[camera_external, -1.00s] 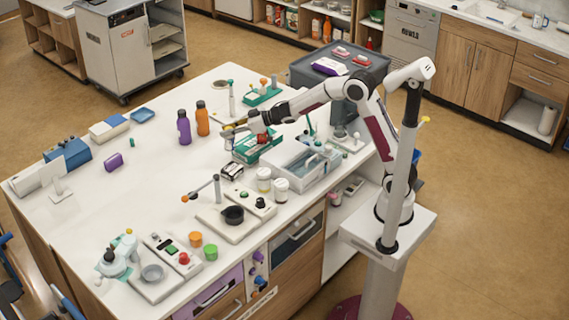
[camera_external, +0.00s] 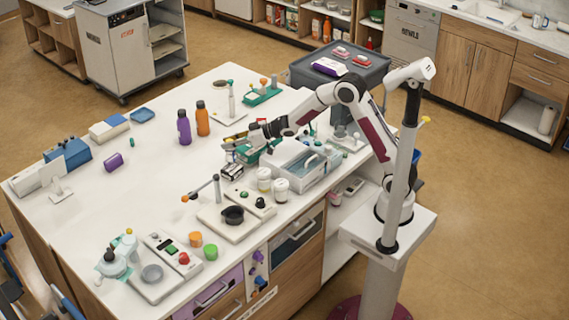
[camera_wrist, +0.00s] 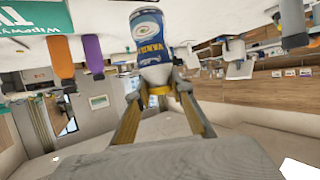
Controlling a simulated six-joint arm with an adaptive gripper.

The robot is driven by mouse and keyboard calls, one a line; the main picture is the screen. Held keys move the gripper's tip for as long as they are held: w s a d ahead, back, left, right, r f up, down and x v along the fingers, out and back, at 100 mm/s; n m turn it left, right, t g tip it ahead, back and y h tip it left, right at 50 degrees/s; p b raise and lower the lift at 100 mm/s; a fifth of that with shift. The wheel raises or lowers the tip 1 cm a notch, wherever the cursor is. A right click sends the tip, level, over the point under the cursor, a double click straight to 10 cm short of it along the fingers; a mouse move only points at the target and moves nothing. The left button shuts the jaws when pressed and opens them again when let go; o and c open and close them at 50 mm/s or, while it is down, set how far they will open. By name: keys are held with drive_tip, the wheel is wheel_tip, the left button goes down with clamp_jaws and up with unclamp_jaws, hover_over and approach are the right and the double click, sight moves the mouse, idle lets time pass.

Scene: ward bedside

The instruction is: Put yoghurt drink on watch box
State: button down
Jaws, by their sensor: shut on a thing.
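The yoghurt drink (camera_wrist: 148,35) is a blue and white bottle with a printed label in the wrist view. The two fingers of my gripper (camera_wrist: 160,92) are shut on its narrow yellow-and-white end. In the external view my gripper (camera_external: 232,140) is above the bench beside a green box (camera_external: 256,150), and the bottle is too small to make out there. A small black-and-white box (camera_external: 232,172) lies just in front of it and may be the watch box, but I cannot tell for sure.
Purple (camera_external: 184,127) and orange (camera_external: 202,118) bottles stand left of my gripper. A clear-lidded bin (camera_external: 300,163) and white jars (camera_external: 281,190) stand to the right. A swing-arm stand (camera_external: 216,188) is in front.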

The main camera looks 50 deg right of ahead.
drive_tip(key=shift+f, duration=1.7)
drive_tip(key=shift+f, duration=0.15)
drive_tip(key=c, duration=1.8)
unclamp_jaws()
drive_tip(key=shift+r, duration=0.2)
drive_tip(key=shift+v, duration=6)
drive_tip(key=shift+f, duration=0.1)
